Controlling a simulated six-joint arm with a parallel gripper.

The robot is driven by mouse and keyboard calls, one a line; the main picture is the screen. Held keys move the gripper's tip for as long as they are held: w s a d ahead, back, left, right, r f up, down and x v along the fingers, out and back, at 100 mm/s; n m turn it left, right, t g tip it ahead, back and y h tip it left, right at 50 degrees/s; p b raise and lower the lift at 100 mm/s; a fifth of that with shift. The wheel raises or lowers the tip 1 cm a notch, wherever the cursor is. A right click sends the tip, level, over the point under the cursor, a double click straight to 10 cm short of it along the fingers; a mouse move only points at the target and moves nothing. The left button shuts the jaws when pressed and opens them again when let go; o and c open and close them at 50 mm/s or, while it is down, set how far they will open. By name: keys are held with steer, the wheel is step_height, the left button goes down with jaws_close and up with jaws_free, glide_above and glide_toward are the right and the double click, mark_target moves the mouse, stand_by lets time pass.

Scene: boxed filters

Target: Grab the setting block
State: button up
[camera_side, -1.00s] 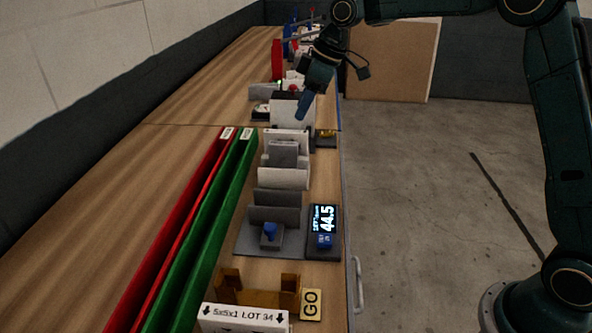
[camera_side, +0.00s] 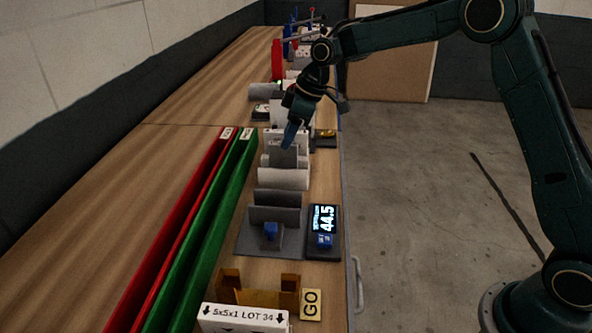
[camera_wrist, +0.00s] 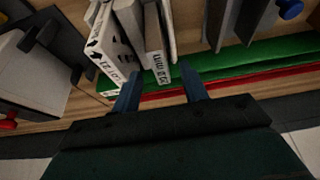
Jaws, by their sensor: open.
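A grey block with a white label ending in "MM" (camera_wrist: 152,36) stands on edge in the wrist view, and I take it as the setting block. In the side view a grey block (camera_side: 283,158) stands in the row just below my gripper (camera_side: 290,136). In the wrist view my gripper (camera_wrist: 160,88) is open, with its blue fingers apart and the labelled end of the block lying between their tips in the picture. I cannot tell whether the fingers touch it. The fingers partly hide the far end of the row in the side view.
A white lettered box (camera_wrist: 109,48) stands close beside the block. Green (camera_side: 207,225) and red (camera_side: 172,240) rails run along the left. Nearer are a grey fixture with a blue knob (camera_side: 270,230), a 44.5 display (camera_side: 323,219), an amber holder (camera_side: 258,297) and a LOT 34 box (camera_side: 243,318).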

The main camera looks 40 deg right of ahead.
mark_target(280, 151)
steer(key=shift+w+a+f, duration=0.1)
steer(key=shift+f, duration=0.2)
steer(key=shift+x, duration=2.6)
steer(key=shift+r, duration=0.1)
jaws_close()
